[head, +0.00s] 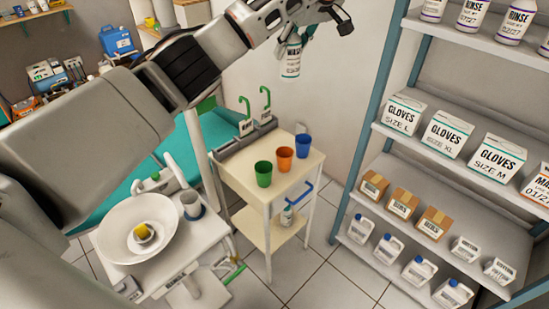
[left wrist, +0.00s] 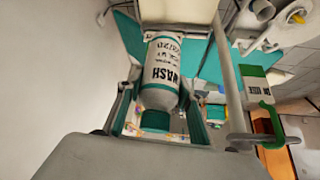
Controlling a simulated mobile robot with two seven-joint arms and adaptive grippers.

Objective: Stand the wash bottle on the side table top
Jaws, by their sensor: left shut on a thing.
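The wash bottle (head: 291,62) is white with teal bands and a dark WASH label. My left gripper (head: 308,28) is shut on it near its upper end and holds it in the air, roughly upright. In the left wrist view the wash bottle (left wrist: 161,75) sits between the fingers. The side table top (head: 238,171) is cream and lies lower in the head view, apart from the bottle. A green cup (head: 263,174), an orange cup (head: 284,160) and a blue cup (head: 303,146) stand on it. My right gripper is not in view.
A shelf rack (head: 372,87) with glove boxes and bottles stands at right. The table top's near left part is bare.

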